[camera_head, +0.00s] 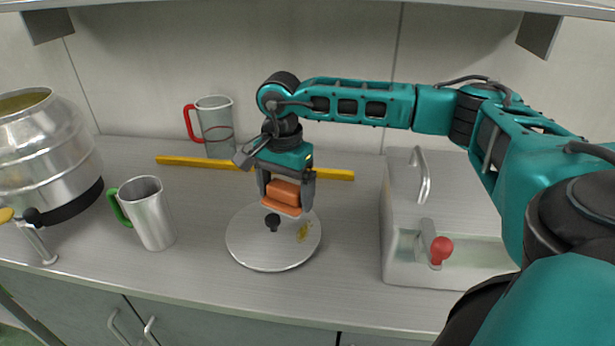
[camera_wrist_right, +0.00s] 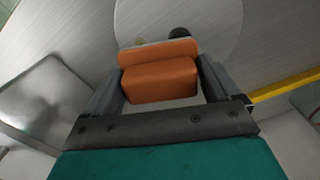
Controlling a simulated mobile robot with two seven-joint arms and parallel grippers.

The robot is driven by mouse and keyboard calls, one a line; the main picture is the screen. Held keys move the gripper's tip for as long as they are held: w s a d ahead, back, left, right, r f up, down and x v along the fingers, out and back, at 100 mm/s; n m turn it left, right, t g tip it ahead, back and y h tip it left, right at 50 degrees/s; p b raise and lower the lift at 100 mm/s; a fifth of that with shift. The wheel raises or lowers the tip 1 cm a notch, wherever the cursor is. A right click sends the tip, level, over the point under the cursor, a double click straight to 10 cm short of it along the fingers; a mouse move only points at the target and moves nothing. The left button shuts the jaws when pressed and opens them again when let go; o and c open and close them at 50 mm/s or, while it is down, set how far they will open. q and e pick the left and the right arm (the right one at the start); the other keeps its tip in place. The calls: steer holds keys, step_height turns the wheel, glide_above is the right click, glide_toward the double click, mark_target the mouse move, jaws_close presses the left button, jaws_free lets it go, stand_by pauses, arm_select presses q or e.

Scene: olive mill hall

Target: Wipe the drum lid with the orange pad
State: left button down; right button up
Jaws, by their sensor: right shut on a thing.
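The drum lid (camera_head: 262,250) is a round, light metal disc lying flat on the counter, with a black knob (camera_head: 272,221) near its middle. A yellowish-brown smear (camera_head: 302,232) is on its right part. My right gripper (camera_head: 285,202) is shut on the orange pad (camera_head: 284,193), over the lid's far part. I cannot tell whether the pad touches the lid. In the right wrist view the pad (camera_wrist_right: 158,78) sits between the fingers, hiding part of the lid (camera_wrist_right: 205,25) and most of the knob. My left gripper is not in view.
A metal mug with green handle (camera_head: 152,215) stands left of the lid. Behind are a clear jug with red handle (camera_head: 215,125) and a yellow bar (camera_head: 330,174). A metal drum (camera_head: 45,150) is far left; a metal box with red-knobbed lever (camera_head: 395,255) is right.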

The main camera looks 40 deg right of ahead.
steer(key=d+m, duration=0.5)
steer(key=b, duration=0.1)
glide_above(306, 220)
step_height(306, 220, down, 5)
steer(key=shift+w+d+f, duration=0.1)
steer(key=shift+f, duration=0.45)
steer(key=shift+f+b, duration=0.95)
stand_by(0.3)
